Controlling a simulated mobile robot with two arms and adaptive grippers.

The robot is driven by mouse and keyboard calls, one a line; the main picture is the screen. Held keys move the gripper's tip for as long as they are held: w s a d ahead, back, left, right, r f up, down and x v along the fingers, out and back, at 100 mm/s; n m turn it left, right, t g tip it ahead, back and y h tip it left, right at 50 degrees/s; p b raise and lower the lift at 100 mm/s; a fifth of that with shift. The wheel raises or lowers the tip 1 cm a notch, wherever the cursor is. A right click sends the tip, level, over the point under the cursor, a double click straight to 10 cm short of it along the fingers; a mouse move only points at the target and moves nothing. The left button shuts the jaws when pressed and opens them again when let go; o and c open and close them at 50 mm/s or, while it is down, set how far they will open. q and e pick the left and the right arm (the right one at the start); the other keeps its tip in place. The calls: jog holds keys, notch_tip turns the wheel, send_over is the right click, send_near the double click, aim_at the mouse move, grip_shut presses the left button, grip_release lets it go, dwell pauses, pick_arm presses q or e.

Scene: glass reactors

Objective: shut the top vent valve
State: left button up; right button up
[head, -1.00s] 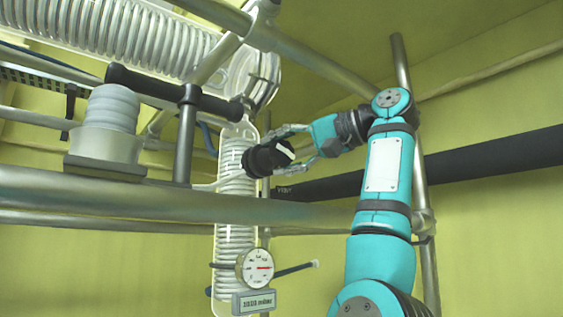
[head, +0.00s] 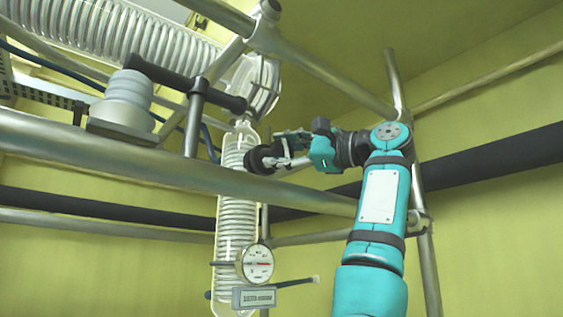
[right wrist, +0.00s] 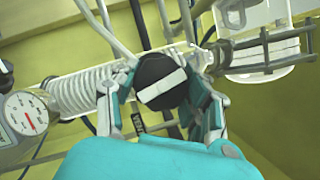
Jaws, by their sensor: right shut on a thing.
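The top vent valve has a round black knob with a white bar across its face (right wrist: 162,80). The bar runs slightly tilted, rising to the right in the right wrist view. The knob also shows in the head view (head: 256,159), beside the upper end of the vertical glass coil column (head: 236,190). My right gripper (right wrist: 162,92) is shut on the knob, one finger on each side. In the head view, my right gripper (head: 275,153) reaches the knob from the right and partly hides it. A small dark tag (right wrist: 140,122) hangs just below the knob. My left gripper is out of view.
A thick metal rail (head: 110,160) crosses in front of the column. A dial gauge (head: 257,263) and a label plate (head: 254,298) sit lower on the column. A big slanted glass coil (head: 100,40) and frame pipes fill the upper left.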

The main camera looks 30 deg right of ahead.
jog(key=m, duration=0.2)
jog(key=m+t+h+b, duration=0.1)
jog(key=m, duration=0.1)
jog(key=m+t+b, duration=0.1)
jog(key=shift+a+f+m+h, duration=0.1)
jog(key=shift+f+m+h, duration=0.2)
jog(key=shift+m, duration=0.1)
jog(key=m+t+h+b, duration=0.1)
jog(key=m, duration=0.2)
jog(key=shift+r+m, duration=0.1)
jog(key=shift+m, duration=0.2)
jog(key=m+h, duration=0.1)
jog(key=m, duration=0.1)
jog(key=shift+r+m+t+h, duration=0.1)
jog(key=shift+m+t+h, duration=0.2)
jog(key=shift+m+h, duration=0.1)
jog(key=m+h, duration=0.1)
jog(key=m, duration=0.1)
jog(key=shift+m, duration=0.4)
jog(key=shift+r+m+h+p, duration=0.1)
jog(key=shift+m+h+p, duration=0.6)
jog(key=shift+m, duration=0.5)
jog(key=m+h+p, duration=0.1)
jog(key=m+h, duration=0.1)
jog(key=m, duration=0.1)
jog(key=shift+r, duration=0.1)
jog(key=shift+m+h+p, duration=0.7)
jog(key=shift+m+p, duration=0.35)
jog(key=shift+m, duration=0.45)
